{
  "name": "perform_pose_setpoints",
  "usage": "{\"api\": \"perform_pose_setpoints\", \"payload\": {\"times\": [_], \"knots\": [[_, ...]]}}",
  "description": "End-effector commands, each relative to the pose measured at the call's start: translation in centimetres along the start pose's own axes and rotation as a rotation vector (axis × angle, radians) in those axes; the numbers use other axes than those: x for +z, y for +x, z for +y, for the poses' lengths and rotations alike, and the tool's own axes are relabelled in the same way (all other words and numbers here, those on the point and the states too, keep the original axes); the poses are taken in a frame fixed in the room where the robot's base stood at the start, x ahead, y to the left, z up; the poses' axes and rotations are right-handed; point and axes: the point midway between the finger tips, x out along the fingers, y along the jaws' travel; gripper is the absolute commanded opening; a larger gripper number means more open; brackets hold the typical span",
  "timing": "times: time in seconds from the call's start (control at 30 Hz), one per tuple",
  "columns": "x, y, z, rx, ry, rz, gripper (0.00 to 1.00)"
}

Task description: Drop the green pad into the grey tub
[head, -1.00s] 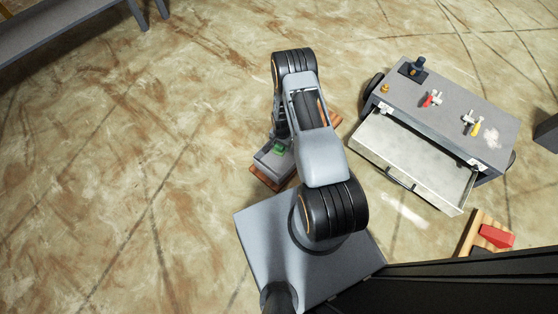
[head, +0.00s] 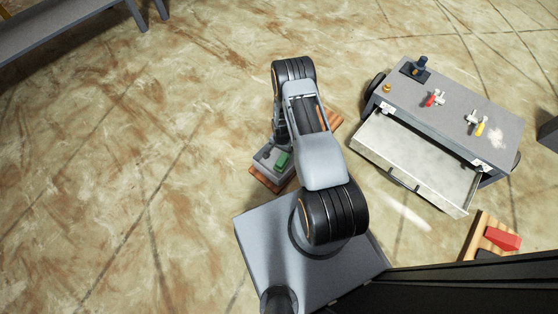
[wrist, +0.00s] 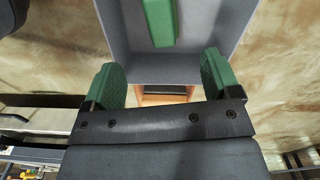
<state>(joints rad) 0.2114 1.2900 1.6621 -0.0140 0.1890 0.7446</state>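The green pad (head: 282,160) lies inside the grey tub (head: 263,168), beside my arm in the head view. In the wrist view the green pad (wrist: 160,22) rests on the floor of the grey tub (wrist: 216,22), its far end cut off by the top of the picture. My gripper (wrist: 162,62) is open, with its two green-tipped fingers wide apart and nothing between them. It is over the near wall of the tub, apart from the pad. In the head view my arm hides most of the gripper and part of the tub's surroundings.
The tub stands on a wooden pallet (head: 268,184). To the right is a grey cart (head: 490,122) with its drawer (head: 432,180) pulled open and several small parts on top. A red block (head: 502,239) lies on wood at lower right. The floor at left is clear.

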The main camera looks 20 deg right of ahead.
Motion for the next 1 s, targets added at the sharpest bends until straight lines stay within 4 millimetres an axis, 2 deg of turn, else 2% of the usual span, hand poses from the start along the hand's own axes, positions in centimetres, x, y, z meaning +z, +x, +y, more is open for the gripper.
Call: {"api": "perform_pose_setpoints", "payload": {"times": [0.27, 0.37, 0.47, 0.8, 1.0], "knots": [[0.0, -0.1, 0.0, 0.000, 0.000, 0.000, 0.88], [0.0, -0.7, 0.0, 0.000, 0.000, 0.000, 0.88], [-0.1, -2.1, -0.1, -0.001, 0.000, 0.001, 0.88], [-0.1, -9.1, -0.1, -0.001, 0.000, 0.001, 0.88], [-0.1, -12.1, -0.1, -0.001, 0.000, 0.001, 0.88]]}}
